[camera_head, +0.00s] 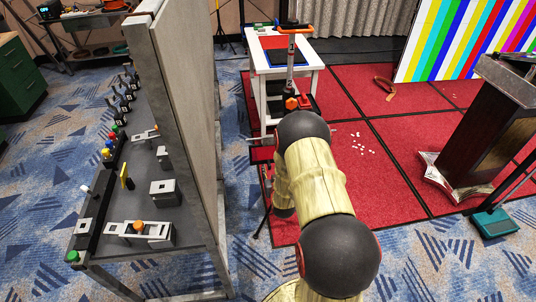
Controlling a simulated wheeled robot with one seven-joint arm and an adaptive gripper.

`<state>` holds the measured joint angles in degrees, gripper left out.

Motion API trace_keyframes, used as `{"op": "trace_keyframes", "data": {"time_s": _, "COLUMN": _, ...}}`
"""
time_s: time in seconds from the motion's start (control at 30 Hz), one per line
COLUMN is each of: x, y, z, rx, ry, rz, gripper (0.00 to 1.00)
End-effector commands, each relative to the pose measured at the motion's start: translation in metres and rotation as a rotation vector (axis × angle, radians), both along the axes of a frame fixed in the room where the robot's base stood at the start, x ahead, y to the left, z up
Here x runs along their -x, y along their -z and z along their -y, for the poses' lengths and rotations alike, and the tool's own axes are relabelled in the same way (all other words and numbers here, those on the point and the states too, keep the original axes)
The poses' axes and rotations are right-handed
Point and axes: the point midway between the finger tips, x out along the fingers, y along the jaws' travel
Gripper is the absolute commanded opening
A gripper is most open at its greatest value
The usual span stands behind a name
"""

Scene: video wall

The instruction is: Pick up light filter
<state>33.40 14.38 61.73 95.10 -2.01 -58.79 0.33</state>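A red flat sheet (280,42) and a blue flat sheet (278,59) lie on the white table (258,40) at the top middle. Either may be the light filter; I cannot tell which. My gold and black arm reaches up from the bottom of the picture toward this table. The end of my arm is largely hidden behind its black joints. I cannot make out gripper fingers or anything held in them.
A grey bench (196,208) with small fixtures stands left, beside a tall grey panel (176,90). A dark lectern (476,135) stands right, near a striped screen (470,40). Small white pieces (362,144) lie on the red floor (400,150), which is otherwise mostly open there.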

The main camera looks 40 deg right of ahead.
Motion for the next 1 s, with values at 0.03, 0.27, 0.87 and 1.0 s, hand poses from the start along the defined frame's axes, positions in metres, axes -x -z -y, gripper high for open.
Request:
{"op": "trace_keyframes", "data": {"time_s": 0.03, "x": -0.002, "y": 0.003, "z": 0.001, "rx": -0.001, "ry": 0.0, "rz": -0.001, "gripper": 0.32}}
{"op": "trace_keyframes", "data": {"time_s": 0.27, "x": -0.021, "y": 0.015, "z": 0.016, "rx": 0.0, "ry": 0.0, "rz": 0.0, "gripper": 0.32}}
{"op": "trace_keyframes", "data": {"time_s": 0.87, "x": -0.039, "y": 0.021, "z": 0.027, "rx": -0.001, "ry": 0.0, "rz": -0.001, "gripper": 0.21}}
{"op": "trace_keyframes", "data": {"time_s": 1.0, "x": -0.039, "y": 0.021, "z": 0.027, "rx": -0.001, "ry": 0.0, "rz": -0.001, "gripper": 0.13}}
